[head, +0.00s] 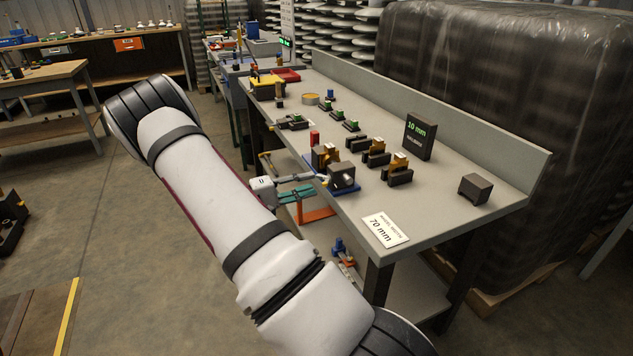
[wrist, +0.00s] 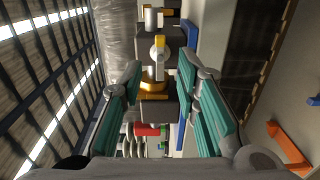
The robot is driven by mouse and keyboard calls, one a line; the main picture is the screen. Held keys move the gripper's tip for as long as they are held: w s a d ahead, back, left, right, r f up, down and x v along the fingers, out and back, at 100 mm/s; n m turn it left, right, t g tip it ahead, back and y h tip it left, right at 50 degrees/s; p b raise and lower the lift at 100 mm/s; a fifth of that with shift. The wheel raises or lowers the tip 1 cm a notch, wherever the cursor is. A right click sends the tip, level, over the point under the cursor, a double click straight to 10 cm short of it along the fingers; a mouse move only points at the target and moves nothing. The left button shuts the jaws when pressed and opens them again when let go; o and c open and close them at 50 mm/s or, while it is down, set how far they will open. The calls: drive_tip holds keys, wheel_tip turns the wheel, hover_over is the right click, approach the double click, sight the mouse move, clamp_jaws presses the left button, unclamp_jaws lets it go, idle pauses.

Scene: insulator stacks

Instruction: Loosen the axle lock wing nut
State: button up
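The axle fixture is a dark block (head: 342,175) on a blue base (head: 345,189) at the bench's front edge, with brass-coloured parts behind it. In the wrist view a grey round boss with a small yellow piece (wrist: 160,41) lies ahead between the fingers. This piece may be the wing nut, but its wings are not clear. My gripper (head: 312,186) is at the fixture's left side in the head view, level with it. In the wrist view my gripper (wrist: 160,68) has its teal fingers wide apart, with nothing held between them. The contact gap is hard to judge.
A red cylinder (head: 314,138) stands behind the fixture. Several black-and-brass blocks (head: 376,156), a "10 mm" display (head: 419,137) and a dark block (head: 475,188) stand on the bench. A "70 mm" card (head: 385,230) lies near the front edge. An orange bracket (head: 315,216) is below my gripper.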

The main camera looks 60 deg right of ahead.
sight(319, 181)
drive_tip(key=shift+x, duration=1.9)
clamp_jaws()
